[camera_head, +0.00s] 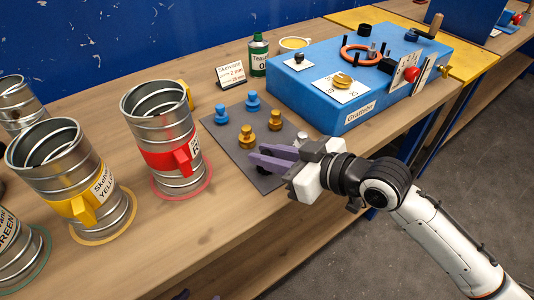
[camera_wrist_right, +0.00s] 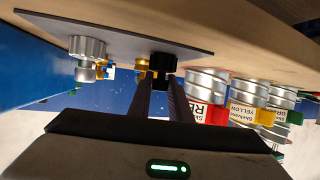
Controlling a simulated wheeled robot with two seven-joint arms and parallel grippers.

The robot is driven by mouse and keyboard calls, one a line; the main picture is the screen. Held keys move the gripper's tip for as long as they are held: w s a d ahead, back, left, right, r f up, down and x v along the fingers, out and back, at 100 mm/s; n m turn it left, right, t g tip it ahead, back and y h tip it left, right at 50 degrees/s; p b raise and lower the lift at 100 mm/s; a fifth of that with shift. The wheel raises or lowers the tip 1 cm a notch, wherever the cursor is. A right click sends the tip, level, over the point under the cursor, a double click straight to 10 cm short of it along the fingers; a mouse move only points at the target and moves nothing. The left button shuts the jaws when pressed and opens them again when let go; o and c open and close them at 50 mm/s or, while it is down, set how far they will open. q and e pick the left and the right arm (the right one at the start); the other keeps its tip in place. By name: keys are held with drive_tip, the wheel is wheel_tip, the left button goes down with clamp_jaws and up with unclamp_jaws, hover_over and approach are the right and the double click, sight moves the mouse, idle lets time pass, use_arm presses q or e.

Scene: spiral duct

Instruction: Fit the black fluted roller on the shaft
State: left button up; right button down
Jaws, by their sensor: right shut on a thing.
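My right gripper (camera_head: 262,156) reaches in from the right over the front of the dark grey mat (camera_head: 222,130). Its purple fingers are shut on the black fluted roller (camera_wrist_right: 162,63), which shows at the fingertips in the right wrist view, close to the mat. In the head view only a small dark part of the roller (camera_head: 263,170) shows by the fingers. The blue box (camera_head: 325,80) carries several fittings, among them a short upright metal post (camera_head: 371,50); I cannot tell which is the roller's shaft. My left gripper is not in view.
Blue knobs (camera_head: 252,103), brass knobs (camera_head: 275,121) and a silver fluted knob (camera_wrist_right: 88,47) stand on the mat near my fingers. Metal cans with red (camera_head: 160,125) and yellow tags stand at left. A green bottle (camera_head: 258,55) stands behind.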

drive_tip(key=c, duration=2.1)
unclamp_jaws()
drive_tip(key=shift+f, duration=0.15)
drive_tip(key=o, duration=0.5)
drive_tip(key=shift+c, duration=0.2)
drive_tip(key=shift+d+r, duration=0.15)
drive_tip(key=shift+r, duration=0.15)
drive_tip(key=v, duration=1.1)
drive_tip(key=shift+s+d+r+b, duration=0.2)
drive_tip(key=shift+s+d+b, duration=0.05)
drive_tip(key=shift+s+b, duration=0.1)
drive_tip(key=shift+w, duration=0.1)
